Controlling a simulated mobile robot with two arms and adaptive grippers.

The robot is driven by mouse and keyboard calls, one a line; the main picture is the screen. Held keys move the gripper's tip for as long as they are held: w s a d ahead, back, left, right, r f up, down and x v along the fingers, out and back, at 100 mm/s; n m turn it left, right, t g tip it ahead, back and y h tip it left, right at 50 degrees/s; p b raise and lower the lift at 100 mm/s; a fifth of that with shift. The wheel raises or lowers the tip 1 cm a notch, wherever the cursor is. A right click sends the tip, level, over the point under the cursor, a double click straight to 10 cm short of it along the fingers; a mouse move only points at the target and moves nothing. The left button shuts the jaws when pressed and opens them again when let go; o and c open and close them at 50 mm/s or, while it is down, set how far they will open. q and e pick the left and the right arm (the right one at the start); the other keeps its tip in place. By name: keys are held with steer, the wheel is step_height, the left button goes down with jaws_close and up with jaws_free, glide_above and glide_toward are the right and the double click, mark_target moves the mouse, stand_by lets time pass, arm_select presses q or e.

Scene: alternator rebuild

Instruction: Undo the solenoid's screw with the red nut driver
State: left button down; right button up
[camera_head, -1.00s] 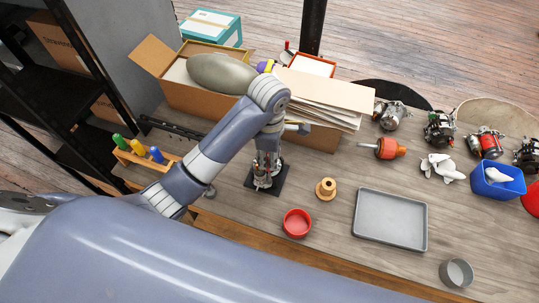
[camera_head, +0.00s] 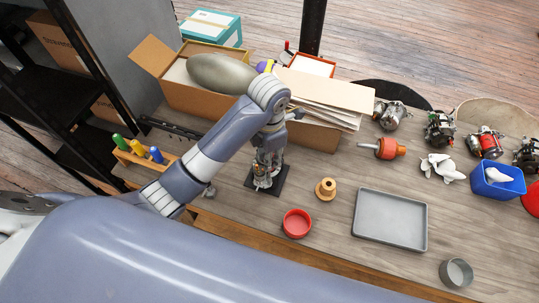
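My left gripper (camera_head: 266,160) points down over a black mat (camera_head: 279,185) in the middle of the bench. It covers most of a small metallic assembly (camera_head: 262,181) on the mat. I cannot make out the solenoid or its screw there, nor whether the fingers are open or shut. A wooden rack (camera_head: 141,162) at the left holds drivers with green, yellow and blue handles (camera_head: 156,154). No red-handled driver can be made out in the rack or at the gripper. My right gripper is out of the picture.
Right of the mat are a copper-coloured spool (camera_head: 326,188), a red bowl (camera_head: 297,223), a grey tray (camera_head: 390,248) and a grey cup (camera_head: 456,273). An open carton (camera_head: 190,97) stands behind my arm. Several motor units and a blue bin (camera_head: 497,191) are at the right.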

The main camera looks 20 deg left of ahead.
arm_select(q)
steer(key=shift+r, duration=0.55)
steer(key=m, duration=0.6)
steer(key=shift+m, duration=0.3)
steer(key=m, duration=2.5)
steer(key=shift+m, duration=0.3)
steer(key=m, duration=0.5)
steer(key=shift+m, duration=0.4)
steer(key=m, duration=0.6)
steer(key=shift+m, duration=0.3)
steer(key=m, duration=0.6)
steer(key=shift+f, duration=0.55)
